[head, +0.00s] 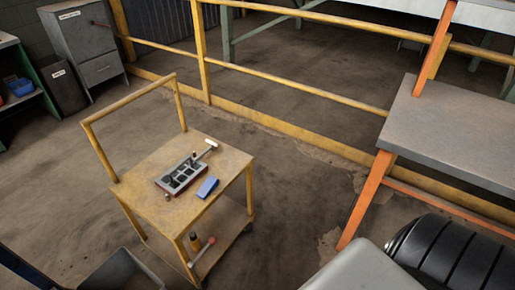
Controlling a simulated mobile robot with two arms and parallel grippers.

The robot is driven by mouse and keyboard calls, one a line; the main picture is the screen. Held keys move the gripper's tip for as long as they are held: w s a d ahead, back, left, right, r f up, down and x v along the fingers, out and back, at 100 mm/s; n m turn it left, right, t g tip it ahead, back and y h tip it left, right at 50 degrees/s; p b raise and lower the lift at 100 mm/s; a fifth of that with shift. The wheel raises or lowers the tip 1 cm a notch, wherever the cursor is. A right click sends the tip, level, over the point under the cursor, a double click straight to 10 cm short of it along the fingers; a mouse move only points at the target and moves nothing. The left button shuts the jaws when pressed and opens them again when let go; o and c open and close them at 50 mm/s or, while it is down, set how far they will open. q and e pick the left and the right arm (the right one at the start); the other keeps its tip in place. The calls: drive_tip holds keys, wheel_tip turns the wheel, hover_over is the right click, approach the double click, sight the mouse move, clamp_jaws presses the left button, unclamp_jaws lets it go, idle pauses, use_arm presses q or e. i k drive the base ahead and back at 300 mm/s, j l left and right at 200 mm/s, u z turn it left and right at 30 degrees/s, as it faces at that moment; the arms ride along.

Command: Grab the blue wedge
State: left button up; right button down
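The blue wedge (207,187) lies on the top of a yellow cart (222,163), near its front right edge. It is a small blue block, and its exact slope is too small to make out. Neither of my grippers shows in the head view.
A pale-headed tool (211,143) lies behind the brick. The cart's lower shelf (222,228) holds a red-ended tool and small cylinders. An orange-legged grey table (450,130) stands right, yellow railing (300,75) behind. Open floor (60,200) lies left.

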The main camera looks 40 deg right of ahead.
sight(211, 182)
drive_tip(key=z, duration=0.7)
